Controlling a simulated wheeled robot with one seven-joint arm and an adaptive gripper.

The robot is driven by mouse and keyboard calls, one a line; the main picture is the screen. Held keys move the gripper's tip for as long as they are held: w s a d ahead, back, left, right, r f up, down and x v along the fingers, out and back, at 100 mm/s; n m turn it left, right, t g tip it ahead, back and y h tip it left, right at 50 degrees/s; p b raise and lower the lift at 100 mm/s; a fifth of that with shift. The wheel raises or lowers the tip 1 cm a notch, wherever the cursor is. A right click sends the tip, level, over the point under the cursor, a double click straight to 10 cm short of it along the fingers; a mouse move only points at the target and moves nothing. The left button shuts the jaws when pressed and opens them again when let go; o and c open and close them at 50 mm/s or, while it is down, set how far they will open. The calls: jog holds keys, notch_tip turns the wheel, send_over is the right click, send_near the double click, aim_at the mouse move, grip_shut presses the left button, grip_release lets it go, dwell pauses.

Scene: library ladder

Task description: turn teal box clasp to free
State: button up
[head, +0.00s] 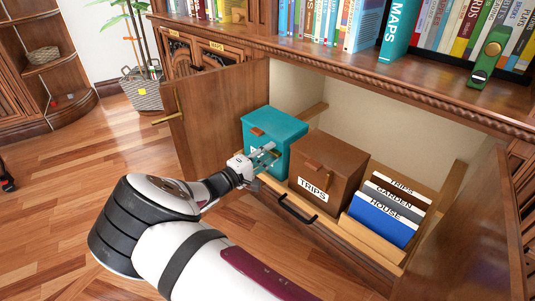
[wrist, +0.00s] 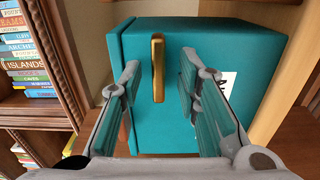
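The teal box (head: 283,127) stands at the left end of the open cabinet's lower shelf. It fills the middle of the wrist view (wrist: 225,45). Its brass clasp (wrist: 158,68) is a narrow bar on the teal face, upright in the wrist picture. My gripper (head: 265,156) is in front of the box's front face in the head view and partly covers its label. In the wrist view my gripper (wrist: 160,72) is open, with one finger on each side of the clasp and a gap to both. I cannot tell how deep the fingertips reach.
A brown TRIPS box (head: 330,170) stands to the right of the teal box, then a tray of files (head: 385,215). A black handle (head: 297,209) is on the front edge below. The open cabinet door (head: 215,115) stands left of the box.

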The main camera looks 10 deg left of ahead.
jog(key=v, duration=1.2)
jog(key=shift+a, duration=0.1)
